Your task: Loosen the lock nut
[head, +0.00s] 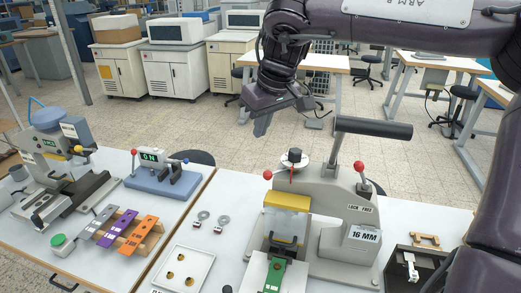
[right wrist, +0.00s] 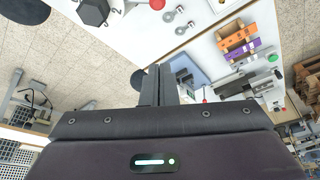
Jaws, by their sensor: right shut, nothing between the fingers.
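The lock nut, a black hexagonal nut (head: 295,155), sits on a pale round disc (head: 289,162) with a red pointer, on top of the grey stamping press (head: 335,200). It also shows at the top left edge of the right wrist view (right wrist: 93,11). A label on the press reads "LOCK FREE" (head: 360,209). My right gripper (head: 262,128) is up and to the left of the nut, apart from it. In the right wrist view its two fingers (right wrist: 158,72) are together with nothing between them. My left gripper is not in view.
A black lever handle (head: 372,128) and a red knob (head: 359,166) rise right of the nut. A "16 MM" block (head: 362,242) is on the press's right. Colored strips (head: 138,235) and a white tray (head: 187,268) lie left. A dark box (head: 412,265) stands far right.

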